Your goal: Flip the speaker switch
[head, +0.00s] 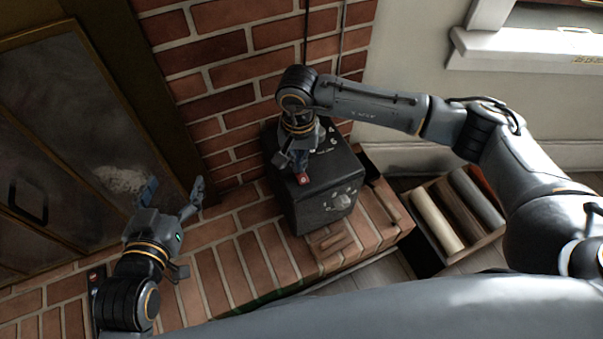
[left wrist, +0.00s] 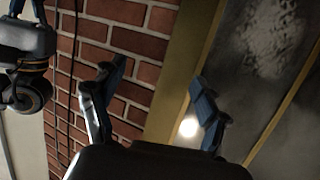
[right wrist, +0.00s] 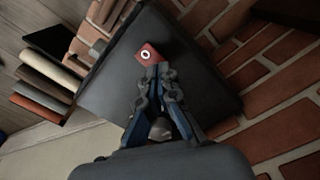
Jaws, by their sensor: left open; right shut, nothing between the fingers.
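The speaker is a black box (head: 318,205) standing on the brick hearth, with knobs and white markings on its front. A small red switch (head: 304,178) with a white ring sits on its top face; it also shows in the right wrist view (right wrist: 148,54). My right gripper (head: 302,168) is shut and empty, pointing down at the speaker top. In the right wrist view its fingertips (right wrist: 158,68) are right beside the switch; whether they touch it I cannot tell. My left gripper (head: 176,198) is open and empty over the hearth, left of the speaker.
Glass fireplace doors (head: 60,150) stand at the left. A brick wall (head: 225,75) rises behind the speaker. A crate with several rolls or logs (head: 437,222) is on the floor to the right. A window sill (head: 530,55) is at the upper right.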

